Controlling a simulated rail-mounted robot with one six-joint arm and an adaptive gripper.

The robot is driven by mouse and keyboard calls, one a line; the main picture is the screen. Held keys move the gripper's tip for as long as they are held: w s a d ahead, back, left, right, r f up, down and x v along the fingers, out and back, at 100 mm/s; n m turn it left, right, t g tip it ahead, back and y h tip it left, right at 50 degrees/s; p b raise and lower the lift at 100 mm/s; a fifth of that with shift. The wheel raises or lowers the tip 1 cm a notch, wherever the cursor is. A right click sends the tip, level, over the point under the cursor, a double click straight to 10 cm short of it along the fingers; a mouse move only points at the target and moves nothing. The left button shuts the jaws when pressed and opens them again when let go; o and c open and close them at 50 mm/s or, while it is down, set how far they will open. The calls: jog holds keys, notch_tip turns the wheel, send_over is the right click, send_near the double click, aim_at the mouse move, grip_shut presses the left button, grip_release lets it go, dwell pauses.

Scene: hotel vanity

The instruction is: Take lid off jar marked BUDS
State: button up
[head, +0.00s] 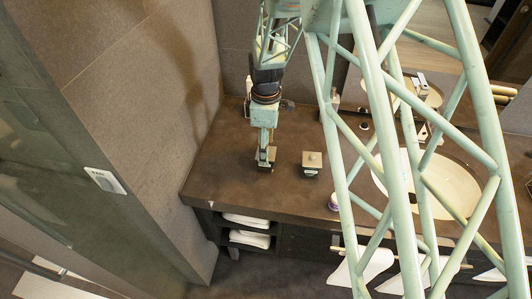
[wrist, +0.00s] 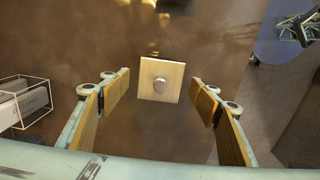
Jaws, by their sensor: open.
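My gripper (head: 266,158) hangs over the left part of the dark counter, open and empty. In the wrist view a square cream lid with a round grey knob (wrist: 161,80) lies centred between its two spread fingers, with no finger touching it. The jar under that lid is mostly hidden by my gripper in the head view and by the lid in the wrist view. A second small jar with a square cream lid (head: 312,158) stands to the right of my gripper, its lid on. Its front label is too small to read. I cannot tell which jar is marked BUDS.
The counter (head: 225,165) is clear left of my gripper. A clear box (wrist: 24,104) shows at the wrist view's left edge. A small purple-and-white container (head: 334,201) stands near the front edge, with the basin (head: 452,185) to its right. A wall (head: 140,60) rises at left.

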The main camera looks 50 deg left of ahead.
jog(key=shift+f, duration=0.1)
jog(key=shift+c, duration=0.5)
jog(key=c, duration=0.8)
